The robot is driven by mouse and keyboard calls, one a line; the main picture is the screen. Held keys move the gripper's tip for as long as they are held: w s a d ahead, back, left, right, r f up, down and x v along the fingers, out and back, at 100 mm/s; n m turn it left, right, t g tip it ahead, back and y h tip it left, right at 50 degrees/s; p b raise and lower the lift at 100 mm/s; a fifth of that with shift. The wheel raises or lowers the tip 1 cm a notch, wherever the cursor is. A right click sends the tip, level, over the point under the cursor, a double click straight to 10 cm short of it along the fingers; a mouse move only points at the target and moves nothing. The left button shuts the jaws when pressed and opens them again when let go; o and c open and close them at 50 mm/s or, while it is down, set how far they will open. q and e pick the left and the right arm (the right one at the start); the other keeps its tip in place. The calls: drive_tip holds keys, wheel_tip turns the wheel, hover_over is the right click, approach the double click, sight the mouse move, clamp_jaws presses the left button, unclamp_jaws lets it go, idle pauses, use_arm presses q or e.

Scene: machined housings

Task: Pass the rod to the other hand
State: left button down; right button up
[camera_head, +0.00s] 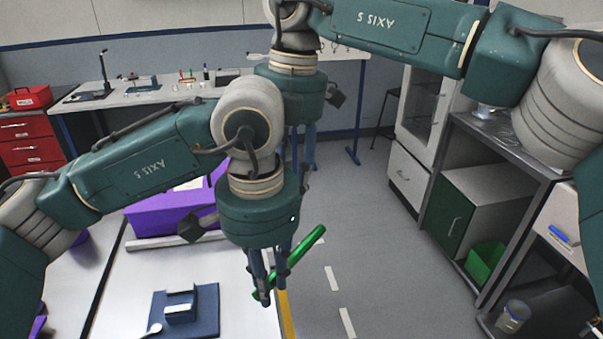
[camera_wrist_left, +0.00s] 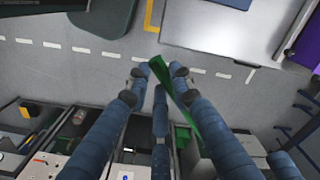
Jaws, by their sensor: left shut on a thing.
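The green rod (camera_head: 306,244) is held in my left gripper (camera_head: 266,294), above the front right edge of the white table. It is tilted, with its upper end reaching out to the right and its lower end just left of the fingertips. In the left wrist view the rod (camera_wrist_left: 186,98) passes between the fingers of my left gripper (camera_wrist_left: 156,80). My right gripper (camera_head: 299,160) hangs farther back, partly hidden behind my left wrist, apart from the rod. Its fingers point down and no object shows in them; how far they are open is unclear.
The white table (camera_head: 97,295) carries a blue fixture (camera_head: 190,312) and a purple bin (camera_head: 165,215). A back bench (camera_head: 150,97) holds small tools beside a red drawer cabinet (camera_head: 30,140). Shelving with a green bin (camera_head: 486,262) stands right. The floor (camera_head: 385,255) between is clear.

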sight(293, 259)
drive_tip(key=d+r+m+h, duration=0.1)
drive_tip(key=d, duration=0.3)
wheel_tip(293, 259, down, 12)
drive_tip(key=shift+w+r+t, duration=0.25)
drive_tip(key=shift+w+t, duration=0.05)
drive_tip(key=shift+w, duration=0.05)
drive_tip(key=shift+a, duration=0.1)
clamp_jaws()
use_arm(q)
drive_tip(key=c, duration=1.4)
unclamp_jaws()
drive_tip(key=shift+c, duration=0.2)
